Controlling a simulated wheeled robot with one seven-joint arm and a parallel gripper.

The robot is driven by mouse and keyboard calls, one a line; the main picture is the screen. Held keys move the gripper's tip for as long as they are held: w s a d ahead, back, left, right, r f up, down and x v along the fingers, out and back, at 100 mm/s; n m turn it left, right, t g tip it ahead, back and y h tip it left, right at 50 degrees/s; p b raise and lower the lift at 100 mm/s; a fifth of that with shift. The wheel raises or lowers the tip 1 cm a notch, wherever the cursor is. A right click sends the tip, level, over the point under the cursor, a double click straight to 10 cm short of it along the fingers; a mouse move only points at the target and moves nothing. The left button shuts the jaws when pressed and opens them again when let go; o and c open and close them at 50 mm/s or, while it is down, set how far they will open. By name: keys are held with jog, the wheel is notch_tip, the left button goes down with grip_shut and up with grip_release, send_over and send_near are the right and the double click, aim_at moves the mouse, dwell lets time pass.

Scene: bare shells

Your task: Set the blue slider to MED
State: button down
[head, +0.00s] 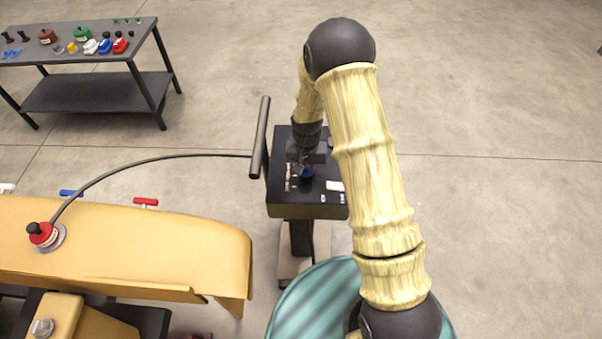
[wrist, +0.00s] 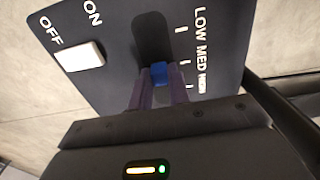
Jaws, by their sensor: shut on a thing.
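The control panel (head: 280,198) is a dark box on a stand in the head view. Its dark face fills the upper part of the wrist view (wrist: 115,60). The blue slider (wrist: 160,73) sits in a dark slot, beside a column of LOW, MED and HIGH marks. It stands about level with the MED mark (wrist: 186,63), perhaps slightly to the HIGH side; the angle leaves this unsure. My gripper (wrist: 163,88) is shut on the blue slider, with one finger on each side. In the head view my gripper (head: 305,160) is over the panel and partly hides it.
A white OFF/ON switch (wrist: 80,56) lies beside the slot. A dark handle bar (head: 260,138) stands left of the panel. A yellow bench (head: 130,245) with a red-based joystick (head: 43,236) is at lower left. A grey table (head: 95,92) with small parts stands farther back.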

aim_at(306, 170)
jog(key=c, duration=1.3)
grip_release()
jog(key=shift+r, duration=0.1)
notch_tip(306, 170, up, 17)
jog(key=b, duration=0.3)
jog(key=shift+r, duration=0.15)
jog(key=s+d+t, duration=0.1)
jog(key=s+d, duration=0.2)
jog(key=s, duration=0.3)
jog(key=s+d+n, duration=0.1)
jog(key=s+d, duration=0.2)
jog(key=s, duration=0.2)
jog(key=s+d+t, duration=0.1)
jog(key=s+d, duration=0.2)
jog(key=s, duration=0.3)
jog(key=shift+s+d+r+t, duration=0.1)
jog(key=shift+s+r+t, duration=0.2)
jog(key=shift+s+r, duration=0.1)
